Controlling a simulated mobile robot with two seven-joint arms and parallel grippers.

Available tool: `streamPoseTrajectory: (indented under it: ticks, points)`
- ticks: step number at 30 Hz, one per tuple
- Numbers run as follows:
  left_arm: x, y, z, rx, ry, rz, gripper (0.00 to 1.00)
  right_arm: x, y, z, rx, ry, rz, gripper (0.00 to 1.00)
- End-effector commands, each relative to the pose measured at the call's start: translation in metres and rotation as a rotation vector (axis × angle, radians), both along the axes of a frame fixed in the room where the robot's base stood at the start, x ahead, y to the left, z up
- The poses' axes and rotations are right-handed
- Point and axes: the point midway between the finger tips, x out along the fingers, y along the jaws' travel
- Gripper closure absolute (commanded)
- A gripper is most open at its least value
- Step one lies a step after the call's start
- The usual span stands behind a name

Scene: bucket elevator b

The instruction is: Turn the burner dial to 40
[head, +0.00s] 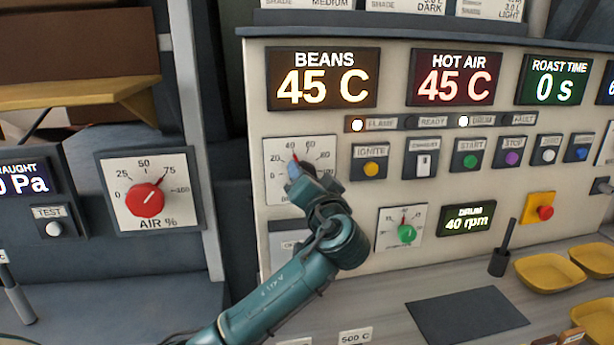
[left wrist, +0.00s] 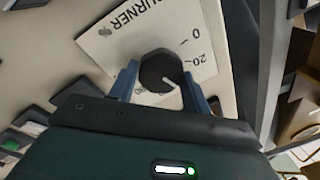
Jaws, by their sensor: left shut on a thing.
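The burner dial's white scale plate (head: 273,185) is on the left of the control panel, with a red mark just by its 40. In the left wrist view the black dial knob (left wrist: 160,68) has a white line pointing to the lower right, past the 20. The numeral there is hidden. My left gripper (head: 300,180) is at the dial and covers most of the knob in the head view. In the left wrist view its two blue fingers (left wrist: 166,80) are on either side of the knob, shut on it. My right gripper is not in view.
Left of the panel is the red air dial (head: 146,200). Right of the burner dial are the ignite button (head: 371,168) and several other buttons. The green drum dial (head: 406,234) is lower right, near my forearm. The beans display (head: 322,80) reads 45 C. Yellow trays (head: 550,274) lie at right.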

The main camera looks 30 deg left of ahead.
Motion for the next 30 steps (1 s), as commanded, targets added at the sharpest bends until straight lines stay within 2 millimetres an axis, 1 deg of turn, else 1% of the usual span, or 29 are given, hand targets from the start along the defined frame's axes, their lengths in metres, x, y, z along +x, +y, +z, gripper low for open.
streamPoseTrajectory:
  ticks: [9,16,17,18,24,30]
  points:
    - [-0.0001,-0.0001,-0.0015,0.021,0.019,0.001,0.75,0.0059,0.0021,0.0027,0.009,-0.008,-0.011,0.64]
    - [-0.0001,-0.0002,-0.0016,0.02,0.018,0.001,0.75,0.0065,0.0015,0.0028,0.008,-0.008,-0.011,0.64]
    - [-0.0001,-0.0002,-0.0016,0.02,0.018,0.001,0.49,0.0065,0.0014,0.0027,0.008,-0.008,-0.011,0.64]
    - [-0.0001,-0.0002,-0.0016,0.02,0.018,0.001,0.46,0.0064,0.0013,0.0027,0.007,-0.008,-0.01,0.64]
    - [0.0,-0.0002,-0.0009,0.02,0.017,0.0,0.3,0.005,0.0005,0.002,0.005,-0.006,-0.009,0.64]
    - [0.0001,-0.0002,-0.0004,0.02,0.015,0.0,0.3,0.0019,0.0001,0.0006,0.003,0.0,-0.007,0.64]
